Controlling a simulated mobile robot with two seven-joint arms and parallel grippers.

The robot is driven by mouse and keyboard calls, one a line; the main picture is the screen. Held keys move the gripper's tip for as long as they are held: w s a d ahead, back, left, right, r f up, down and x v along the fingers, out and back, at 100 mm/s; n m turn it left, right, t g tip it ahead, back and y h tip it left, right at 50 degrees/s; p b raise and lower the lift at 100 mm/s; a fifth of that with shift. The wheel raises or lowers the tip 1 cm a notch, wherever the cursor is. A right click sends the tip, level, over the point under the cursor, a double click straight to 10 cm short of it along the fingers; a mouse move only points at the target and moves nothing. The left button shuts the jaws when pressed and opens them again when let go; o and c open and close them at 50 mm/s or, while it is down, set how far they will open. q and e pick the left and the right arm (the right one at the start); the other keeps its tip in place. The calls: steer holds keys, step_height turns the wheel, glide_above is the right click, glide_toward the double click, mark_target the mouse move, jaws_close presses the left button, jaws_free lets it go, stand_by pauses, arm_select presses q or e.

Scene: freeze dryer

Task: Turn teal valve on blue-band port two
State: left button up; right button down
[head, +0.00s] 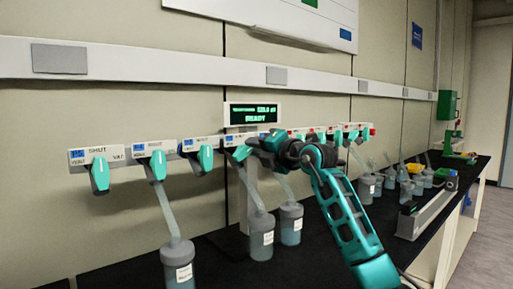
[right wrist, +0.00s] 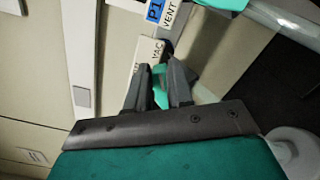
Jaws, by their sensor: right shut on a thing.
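A row of teal valves runs along the wall manifold, each with a white label plate. The left-end valve (head: 99,175) has a label with a blue P5 tag (head: 77,155); two more teal valves (head: 157,165) (head: 205,158) follow. My right gripper (head: 258,150) is at the fourth valve (head: 240,153), just left of centre, and hides part of it. In the right wrist view, the gripper's dark fingers (right wrist: 158,90) are shut on a teal valve handle (right wrist: 161,97). A plate reading VAC (right wrist: 150,52) is beside it, and a blue P1 label (right wrist: 155,12) is on the neighbouring plate. My left gripper is out of view.
A display reading READY (head: 254,114) stands above the manifold. Flasks hang below the ports, including a near one (head: 177,265) and another (head: 261,237). More valves and flasks continue to the right. A black bench (head: 130,275) lies underneath.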

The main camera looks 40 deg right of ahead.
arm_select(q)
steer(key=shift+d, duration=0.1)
arm_select(e)
steer(key=c, duration=1)
jaws_free()
arm_select(q)
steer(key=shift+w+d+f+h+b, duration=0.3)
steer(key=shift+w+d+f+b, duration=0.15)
steer(key=shift+b, duration=0.75)
arm_select(e)
steer(key=s+d, duration=0.1)
steer(key=s, duration=1.2)
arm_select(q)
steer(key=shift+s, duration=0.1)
